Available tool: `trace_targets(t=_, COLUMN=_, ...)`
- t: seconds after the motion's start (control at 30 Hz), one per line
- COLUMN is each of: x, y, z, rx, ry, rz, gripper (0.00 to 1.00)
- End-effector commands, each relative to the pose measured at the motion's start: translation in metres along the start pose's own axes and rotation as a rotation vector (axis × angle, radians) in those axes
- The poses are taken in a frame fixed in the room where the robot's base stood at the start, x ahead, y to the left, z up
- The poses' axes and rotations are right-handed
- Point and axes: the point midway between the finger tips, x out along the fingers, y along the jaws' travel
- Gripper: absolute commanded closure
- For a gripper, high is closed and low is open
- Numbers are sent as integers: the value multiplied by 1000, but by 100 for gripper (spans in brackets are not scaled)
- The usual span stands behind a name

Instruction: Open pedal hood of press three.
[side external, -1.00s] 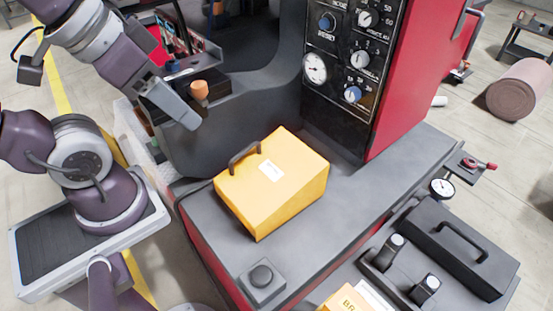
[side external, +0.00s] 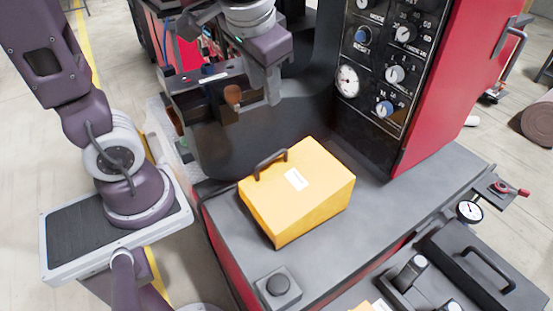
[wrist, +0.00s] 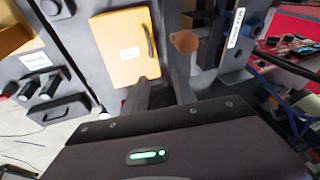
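The yellow pedal hood (side external: 315,211) sits closed on the grey bench of the red press. It is a box with a sloping front, a white label and a black handle (side external: 271,163) on its left edge. In the wrist view the hood (wrist: 112,67) lies beyond my fingers, with its handle (wrist: 149,41) upright on its right side. My gripper (side external: 266,92) is above and behind the hood, in front of the dark press column and beside the orange knob. In the wrist view its two fingers (wrist: 159,90) are apart, with nothing between them. It does not touch the handle.
The orange-brown knob (side external: 233,94) stands very close to my fingers. A control panel (side external: 375,80) with dials rises behind the hood. A black button box (side external: 278,287) is at the bench front, and a black handled case (side external: 480,265) is at lower right. Bench right of the hood is clear.

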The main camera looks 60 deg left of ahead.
Motion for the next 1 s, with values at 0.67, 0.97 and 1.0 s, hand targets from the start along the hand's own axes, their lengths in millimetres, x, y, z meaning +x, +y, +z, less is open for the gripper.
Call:
trace_targets(t=0.67, x=183, y=22, z=31, rx=67, ry=-288, rz=43, gripper=68)
trace_targets(t=0.97, x=193, y=23, z=33, rx=67, ry=-283, rz=45, gripper=68)
trace_targets(t=1.0, x=193, y=23, z=33, rx=67, ry=-283, rz=44, gripper=68)
